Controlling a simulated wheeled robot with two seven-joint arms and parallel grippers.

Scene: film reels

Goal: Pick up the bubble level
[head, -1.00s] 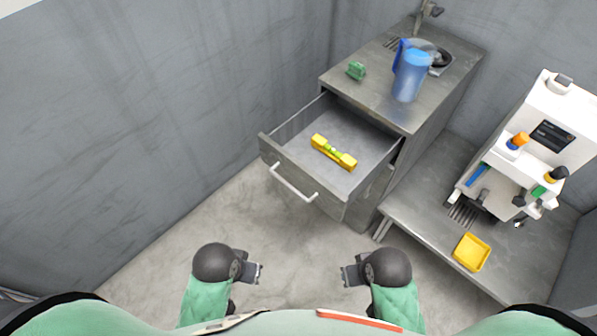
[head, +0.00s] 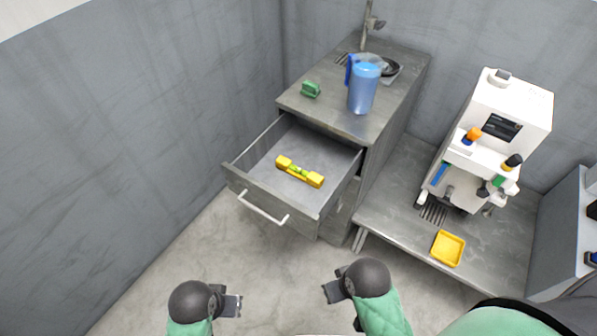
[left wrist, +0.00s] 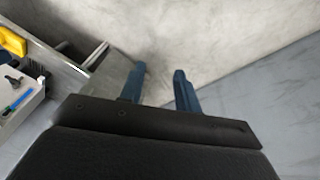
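The yellow bubble level (head: 299,172) with a green middle lies in the open drawer (head: 265,207) of the grey cabinet in the head view. My left gripper (head: 232,306) is over the floor at the lower left, well short of the drawer and empty. The left wrist view shows its two blue fingers (left wrist: 158,88) apart with only floor between them. My right gripper (head: 331,291) is over the floor to the right, below the drawer, and apart from the level; its finger gap is too small to judge.
A blue pitcher (head: 362,88) and a green object (head: 311,89) stand on the cabinet top by a sink. A low bench (head: 395,228) at right holds a white machine (head: 500,115) and a yellow tray (head: 436,250). Open floor lies before the drawer.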

